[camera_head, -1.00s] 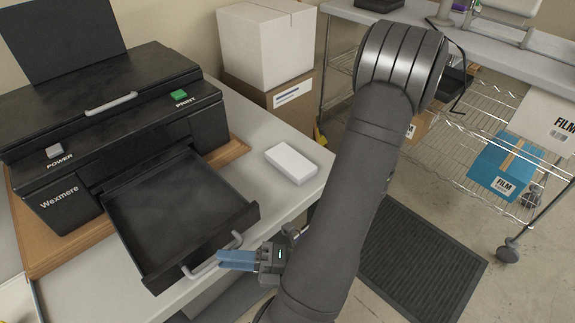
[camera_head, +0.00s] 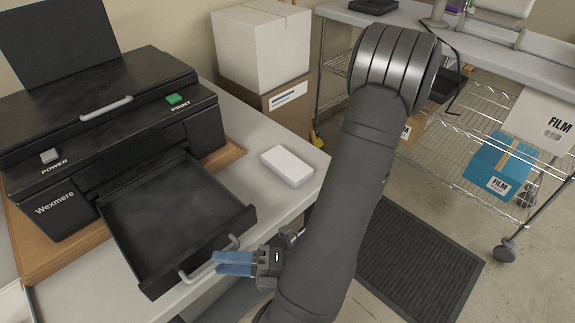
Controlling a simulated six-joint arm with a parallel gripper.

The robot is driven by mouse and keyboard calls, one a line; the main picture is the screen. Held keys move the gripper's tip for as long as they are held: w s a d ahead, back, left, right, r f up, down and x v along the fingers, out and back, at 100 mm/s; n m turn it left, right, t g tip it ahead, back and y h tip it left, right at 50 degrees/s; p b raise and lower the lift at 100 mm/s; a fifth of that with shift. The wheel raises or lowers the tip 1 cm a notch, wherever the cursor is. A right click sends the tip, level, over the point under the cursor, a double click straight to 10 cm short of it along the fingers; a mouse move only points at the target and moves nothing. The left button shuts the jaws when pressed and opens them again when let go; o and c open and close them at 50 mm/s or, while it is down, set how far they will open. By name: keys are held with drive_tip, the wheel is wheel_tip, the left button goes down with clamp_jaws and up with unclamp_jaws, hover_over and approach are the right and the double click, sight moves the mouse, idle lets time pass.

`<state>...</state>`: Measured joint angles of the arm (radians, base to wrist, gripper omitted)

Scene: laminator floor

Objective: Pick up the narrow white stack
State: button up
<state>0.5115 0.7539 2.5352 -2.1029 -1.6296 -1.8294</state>
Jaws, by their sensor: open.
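The narrow white stack (camera_head: 287,166) lies flat on the pale table, near its right edge and to the right of the printer's open drawer. My gripper (camera_head: 218,263) is at the front of the drawer, beside its grey handle (camera_head: 208,262), with its blue fingers pointing left. The fingers are apart and nothing shows between them. I cannot tell whether they touch the handle. The gripper is well below and left of the white stack in the picture.
The black printer (camera_head: 100,130) stands on a brown board (camera_head: 225,155), its empty drawer (camera_head: 175,215) pulled out. A white box (camera_head: 262,45) sits on a brown carton (camera_head: 285,105) behind the table. A wire shelf (camera_head: 460,130) stands right. The table around the stack is clear.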

drive_tip(key=o, duration=0.7)
drive_tip(key=shift+o, duration=0.2)
